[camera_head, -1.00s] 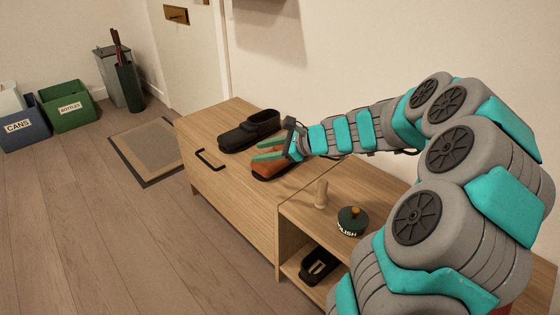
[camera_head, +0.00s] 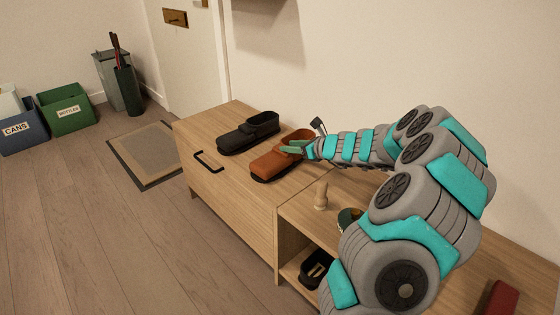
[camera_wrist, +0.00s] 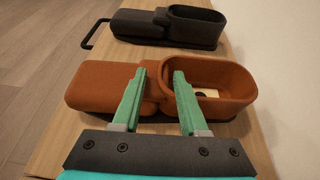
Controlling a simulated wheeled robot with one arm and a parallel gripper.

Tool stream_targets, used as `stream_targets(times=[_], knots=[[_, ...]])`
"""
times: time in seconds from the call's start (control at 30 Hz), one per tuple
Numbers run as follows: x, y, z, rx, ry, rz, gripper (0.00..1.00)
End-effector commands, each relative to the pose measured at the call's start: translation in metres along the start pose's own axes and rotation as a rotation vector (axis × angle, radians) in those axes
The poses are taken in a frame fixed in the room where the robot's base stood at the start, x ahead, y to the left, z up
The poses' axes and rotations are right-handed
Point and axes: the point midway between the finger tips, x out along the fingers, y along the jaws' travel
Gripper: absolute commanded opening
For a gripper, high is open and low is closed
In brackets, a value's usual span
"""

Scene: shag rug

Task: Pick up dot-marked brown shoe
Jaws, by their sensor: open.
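The brown shoe (camera_head: 276,160) lies on the wooden cabinet top, its toe to the left and its opening to the right. In the wrist view the brown shoe (camera_wrist: 100,84) shows a pale patch with a dark dot (camera_wrist: 205,93) inside its opening. My gripper (camera_head: 292,147) is at the shoe's opening end. In the wrist view the green fingers of my gripper (camera_wrist: 159,80) are spread apart, in front of the shoe's near side and middle, with nothing clearly held. Whether they touch the shoe cannot be told.
A black shoe (camera_head: 248,133) lies just beyond the brown one. A wooden peg-like object (camera_head: 321,195) and a partly hidden dark green tin (camera_head: 349,220) stand nearer me. The wall runs along the cabinet's right side. A black handle (camera_head: 205,162) juts from the front.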

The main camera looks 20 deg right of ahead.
Motion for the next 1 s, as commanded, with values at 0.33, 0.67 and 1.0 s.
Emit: stream_targets(times=[0.33,0.67,1.0], knots=[[0.0079,0.0005,0.0007,-0.001,-0.001,0.000,0.41],[0.0077,0.0004,0.0006,-0.001,-0.001,0.000,0.04],[0.0076,0.0004,0.0006,-0.001,-0.001,0.000,0.00]])
